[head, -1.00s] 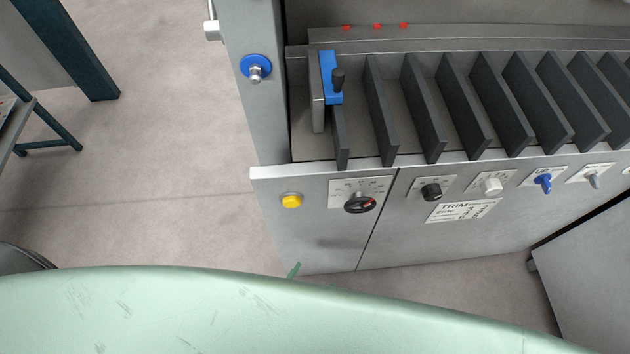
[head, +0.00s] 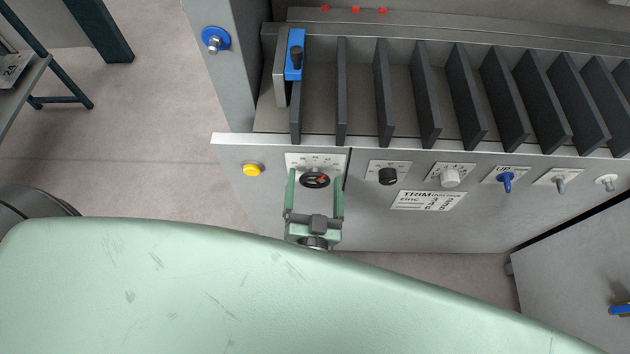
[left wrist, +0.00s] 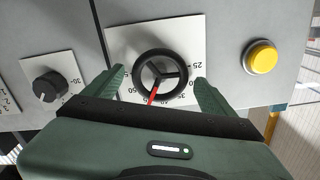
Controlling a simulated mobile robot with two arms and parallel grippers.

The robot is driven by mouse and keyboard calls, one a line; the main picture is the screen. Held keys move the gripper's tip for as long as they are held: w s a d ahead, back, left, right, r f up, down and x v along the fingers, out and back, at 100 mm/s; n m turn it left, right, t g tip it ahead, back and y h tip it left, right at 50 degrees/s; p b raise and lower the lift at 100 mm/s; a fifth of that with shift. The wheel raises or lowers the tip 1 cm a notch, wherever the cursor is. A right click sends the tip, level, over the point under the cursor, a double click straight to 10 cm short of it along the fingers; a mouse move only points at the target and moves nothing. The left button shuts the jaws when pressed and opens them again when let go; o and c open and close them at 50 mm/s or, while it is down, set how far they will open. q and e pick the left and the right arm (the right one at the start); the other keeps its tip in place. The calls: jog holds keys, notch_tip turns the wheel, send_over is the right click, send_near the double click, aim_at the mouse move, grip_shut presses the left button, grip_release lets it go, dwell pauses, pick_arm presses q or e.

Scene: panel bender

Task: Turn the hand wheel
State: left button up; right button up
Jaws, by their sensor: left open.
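The hand wheel (head: 315,180) is a small black wheel with spokes and a red pointer, on a white scale plate on the front of the grey machine. In the left wrist view the hand wheel (left wrist: 160,77) shows its red pointer slanting down and slightly left over the printed numbers. My left gripper (head: 315,178) is open, with one green finger on either side of the wheel. In the left wrist view its fingertips (left wrist: 160,75) flank the wheel with visible gaps. Whether a finger touches the rim is not clear. My right gripper is not in view.
A yellow button (head: 253,169) is left of the wheel. A black knob (head: 388,176), a white knob (head: 450,177) and a blue switch (head: 506,181) are to its right. Dark upright plates (head: 420,100) line the machine above. A grey cabinet (head: 575,255) stands at lower right.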

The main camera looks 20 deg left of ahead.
pick_arm(q)
jog(key=shift+w, duration=0.1)
jog(key=c, duration=1.4)
jog(key=shift+n, duration=0.3)
jog(key=shift+n+p, duration=0.35)
jog(key=shift+n, duration=0.25)
jog(key=shift+a+n+p, duration=0.1)
jog(key=shift+n+p, duration=0.25)
jog(key=shift+n, duration=1.65)
jog(key=o, duration=1.4)
